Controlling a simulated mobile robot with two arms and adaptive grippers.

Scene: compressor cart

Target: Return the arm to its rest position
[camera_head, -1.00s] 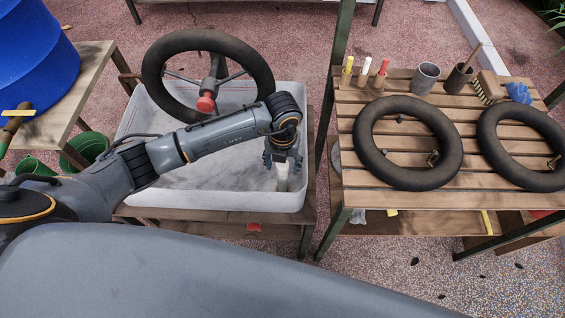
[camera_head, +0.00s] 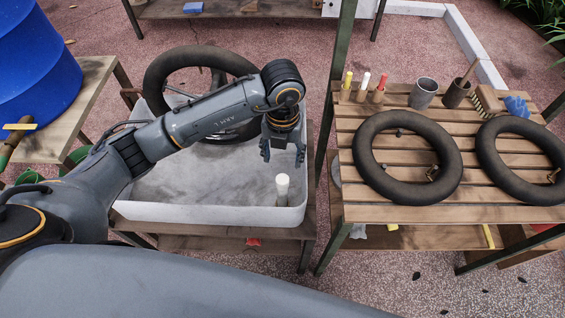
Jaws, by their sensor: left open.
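My left arm reaches in from the left over the white tub (camera_head: 205,213). Its gripper (camera_head: 283,155) points down, open and empty, above the tub's right side. A white cylinder (camera_head: 282,188) stands upright in the tub's front right corner, below the gripper and apart from it. A black wheel (camera_head: 185,60) stands at the back of the tub, partly hidden behind my arm. My right gripper is not in view.
A slatted wooden table (camera_head: 400,213) stands to the right with two black rings (camera_head: 408,157), coloured sticks, cups and a brush. A blue barrel (camera_head: 35,65) is at the left on a wooden bench (camera_head: 75,120). A green post (camera_head: 335,80) rises between tub and table.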

